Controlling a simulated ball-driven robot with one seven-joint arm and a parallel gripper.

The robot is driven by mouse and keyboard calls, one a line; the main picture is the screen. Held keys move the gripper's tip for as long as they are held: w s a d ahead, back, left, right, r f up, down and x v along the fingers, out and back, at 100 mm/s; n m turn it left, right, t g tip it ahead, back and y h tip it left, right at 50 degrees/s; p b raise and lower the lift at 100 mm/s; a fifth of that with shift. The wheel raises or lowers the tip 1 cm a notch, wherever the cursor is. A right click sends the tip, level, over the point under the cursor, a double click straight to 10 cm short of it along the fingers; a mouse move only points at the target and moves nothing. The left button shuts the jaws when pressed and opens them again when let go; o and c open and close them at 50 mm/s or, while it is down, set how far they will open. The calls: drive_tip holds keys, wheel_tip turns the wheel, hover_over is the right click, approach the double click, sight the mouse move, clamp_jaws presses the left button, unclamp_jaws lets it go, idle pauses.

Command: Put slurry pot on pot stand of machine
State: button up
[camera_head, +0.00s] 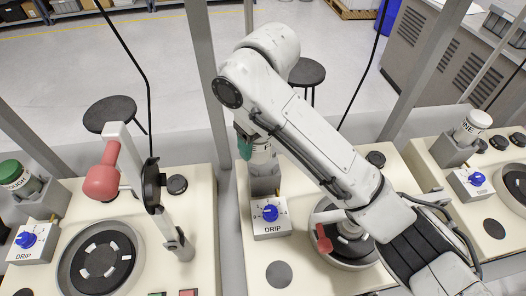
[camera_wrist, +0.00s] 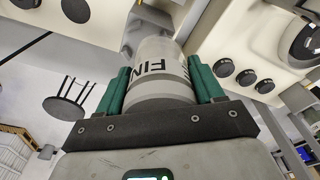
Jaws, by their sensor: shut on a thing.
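The slurry pot (camera_head: 262,153) is a pale cylinder at the middle machine, partly hidden by my arm in the head view. In the wrist view the pot (camera_wrist: 160,92) shows a dark label reading "FIN" and sits between my gripper's green fingers. My gripper (camera_head: 248,146) is shut on it; one green finger shows at its left, and the wrist view shows both fingers of the gripper (camera_wrist: 158,70). The grey pot stand (camera_head: 265,184) of the middle machine is directly below the pot, behind the DRIP box. I cannot tell whether the pot rests in it.
The DRIP box (camera_head: 270,217) with a blue knob stands in front of the stand. A red-handled arm and round plate (camera_head: 345,245) are at its right. The left machine holds a green-lidded pot (camera_head: 14,174), the right one a white-lidded pot (camera_head: 472,127). Grey posts (camera_head: 207,80) rise behind.

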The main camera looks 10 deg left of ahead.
drive_tip(key=shift+w+d+f, duration=0.2)
drive_tip(key=shift+w+f, duration=0.8)
drive_tip(key=shift+w, duration=0.05)
drive_tip(key=shift+w+f, duration=0.3)
drive_tip(key=shift+f, duration=0.2)
drive_tip(key=shift+w+f+p, duration=0.15)
drive_tip(key=shift+f+p, duration=0.75)
drive_tip(key=shift+f, duration=0.85)
drive_tip(key=shift+c, duration=0.5)
drive_tip(key=o, duration=1.3)
drive_tip(key=shift+o, duration=0.2)
drive_tip(key=shift+r, duration=0.15)
drive_tip(key=r, duration=0.7)
drive_tip(key=s+d+r, duration=0.1)
drive_tip(key=r, duration=0.3)
drive_tip(key=shift+d+r+b, duration=0.1)
drive_tip(key=shift+r+b, duration=0.25)
drive_tip(key=shift+b, duration=0.05)
